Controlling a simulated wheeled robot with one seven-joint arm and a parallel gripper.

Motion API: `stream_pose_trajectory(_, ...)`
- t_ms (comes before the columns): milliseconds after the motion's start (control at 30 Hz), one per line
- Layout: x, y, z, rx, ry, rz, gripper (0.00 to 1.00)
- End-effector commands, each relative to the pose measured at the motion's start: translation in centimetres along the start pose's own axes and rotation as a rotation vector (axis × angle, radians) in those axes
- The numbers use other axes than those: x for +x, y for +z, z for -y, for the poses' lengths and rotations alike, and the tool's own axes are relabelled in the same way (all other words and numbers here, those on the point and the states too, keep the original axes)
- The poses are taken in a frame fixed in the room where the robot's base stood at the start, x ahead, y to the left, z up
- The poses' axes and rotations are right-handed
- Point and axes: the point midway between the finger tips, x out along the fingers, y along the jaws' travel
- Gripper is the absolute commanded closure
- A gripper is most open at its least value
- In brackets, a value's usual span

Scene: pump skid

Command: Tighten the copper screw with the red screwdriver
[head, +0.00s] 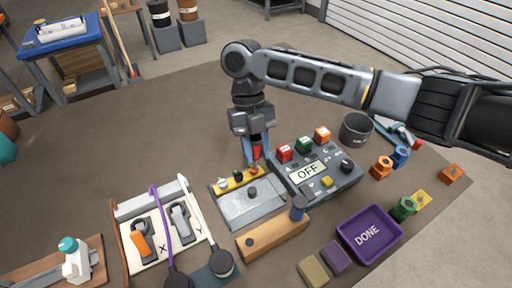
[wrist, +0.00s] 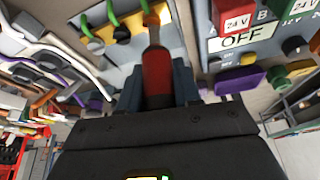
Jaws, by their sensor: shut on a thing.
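The red screwdriver (head: 256,151) is held upright in my gripper (head: 257,148), and its red handle (wrist: 156,77) shows between the fingers in the wrist view. Its lower end is over the right end of a yellow strip (head: 231,182). An orange-brown piece there, apparently the copper screw (head: 254,171), sits directly below the tool. In the wrist view, the tool's shaft reaches toward that end of the yellow strip (wrist: 100,42). I cannot tell whether the tip is seated in the screw head. Other fasteners stand to the left on the strip.
A grey panel reading OFF (head: 310,172) with coloured blocks stands close right of my gripper. A wooden block (head: 270,238) with a blue knob and a purple DONE tray (head: 369,234) lie nearer the front. A switch board (head: 160,235) stands left. Table left of the gripper is clear.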

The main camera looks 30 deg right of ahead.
Motion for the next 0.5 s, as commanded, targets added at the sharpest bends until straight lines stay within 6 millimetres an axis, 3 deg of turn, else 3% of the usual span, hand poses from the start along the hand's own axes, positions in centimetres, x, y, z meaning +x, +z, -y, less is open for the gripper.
stream_pose_trajectory(500,-0.21,0.02,0.12,0.192,0.079,0.002,0.99)
